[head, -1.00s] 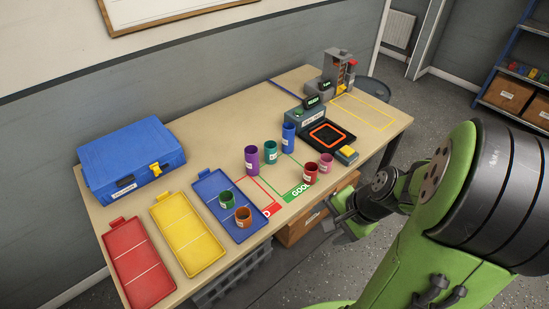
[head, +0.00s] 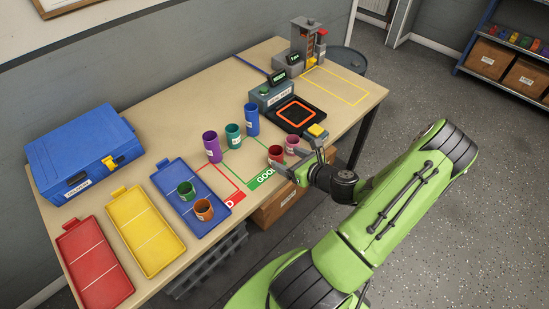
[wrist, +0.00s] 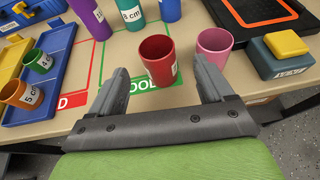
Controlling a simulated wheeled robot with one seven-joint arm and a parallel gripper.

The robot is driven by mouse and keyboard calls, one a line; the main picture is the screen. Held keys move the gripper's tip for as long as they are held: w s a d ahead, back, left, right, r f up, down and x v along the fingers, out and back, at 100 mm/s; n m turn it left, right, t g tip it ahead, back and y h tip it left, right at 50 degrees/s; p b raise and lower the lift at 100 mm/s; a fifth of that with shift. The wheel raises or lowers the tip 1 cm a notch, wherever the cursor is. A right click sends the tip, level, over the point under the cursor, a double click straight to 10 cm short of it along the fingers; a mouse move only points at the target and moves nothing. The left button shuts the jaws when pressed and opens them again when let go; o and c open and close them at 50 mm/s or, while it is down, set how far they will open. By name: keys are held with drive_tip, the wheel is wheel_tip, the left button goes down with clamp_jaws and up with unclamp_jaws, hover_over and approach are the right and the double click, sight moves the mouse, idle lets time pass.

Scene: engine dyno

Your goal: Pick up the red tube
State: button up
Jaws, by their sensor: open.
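The red tube (head: 276,155) stands upright near the table's front edge, at the GOOD zone. In the wrist view the red tube (wrist: 158,62), with a white label on its side, appears between my fingertips. My gripper (head: 303,163) is open and empty at the table's front edge; it also shows in the wrist view (wrist: 163,73). A pink tube (wrist: 214,46) stands close to the right of the red one. My right finger partly covers the pink tube's lower side. I cannot tell whether that finger touches either tube.
Purple (head: 212,148), green (head: 233,137) and blue (head: 252,120) tubes stand behind. A blue tray (head: 206,222) holds a green and an orange tube. A button box (head: 317,133) and a black test pad (head: 297,115) lie to the right. Yellow and red trays are on the left.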

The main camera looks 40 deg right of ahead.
sight(281, 156)
drive_tip(key=b+x, duration=0.1)
drive_tip(key=x, duration=0.5)
drive_tip(key=shift+w+a+f, duration=0.1)
drive_tip(key=shift+w+f, duration=0.15)
drive_tip(key=shift+w, duration=0.05)
drive_tip(key=shift+s, duration=0.1)
